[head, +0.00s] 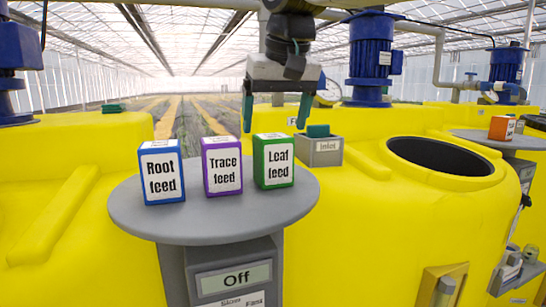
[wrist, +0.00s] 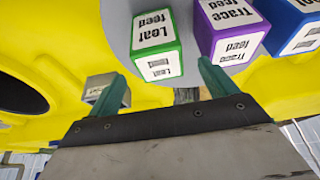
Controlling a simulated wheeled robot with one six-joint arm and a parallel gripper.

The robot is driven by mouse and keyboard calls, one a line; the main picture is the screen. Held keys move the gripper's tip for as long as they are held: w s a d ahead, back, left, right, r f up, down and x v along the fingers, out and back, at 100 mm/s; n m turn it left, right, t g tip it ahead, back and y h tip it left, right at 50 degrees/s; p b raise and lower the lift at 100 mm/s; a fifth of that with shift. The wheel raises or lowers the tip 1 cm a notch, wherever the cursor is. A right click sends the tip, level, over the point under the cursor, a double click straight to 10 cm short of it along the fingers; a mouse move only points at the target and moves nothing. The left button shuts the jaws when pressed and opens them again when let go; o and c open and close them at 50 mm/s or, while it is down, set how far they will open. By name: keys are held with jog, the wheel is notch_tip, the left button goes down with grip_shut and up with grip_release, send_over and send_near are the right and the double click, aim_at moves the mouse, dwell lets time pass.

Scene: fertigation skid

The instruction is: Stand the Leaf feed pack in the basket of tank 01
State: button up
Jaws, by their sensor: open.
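The Leaf feed pack (head: 273,161) is a green box with a white label. It stands upright at the right of a round grey table, and it also shows in the wrist view (wrist: 155,42). My gripper (head: 275,118) is open and empty, above and behind the Leaf feed pack. In the wrist view its two teal fingers (wrist: 163,83) are apart, with the pack ahead of them and not between the tips. A small grey basket marked Inlet (head: 322,152) sits on a yellow tank to the right of the pack, with something dark green at its back. No tank number is readable.
The Trace feed pack (head: 222,165) in purple and the Root feed pack (head: 162,172) in blue stand left of the Leaf feed pack on the grey table (head: 215,222). A dark open tank mouth (head: 440,157) lies right of the basket. Blue motors (head: 371,58) rise behind.

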aim_at(273, 136)
jog(key=x, duration=0.7)
jog(key=shift+w+f, duration=0.15)
jog(key=c, duration=1.4)
jog(key=shift+c, duration=0.2)
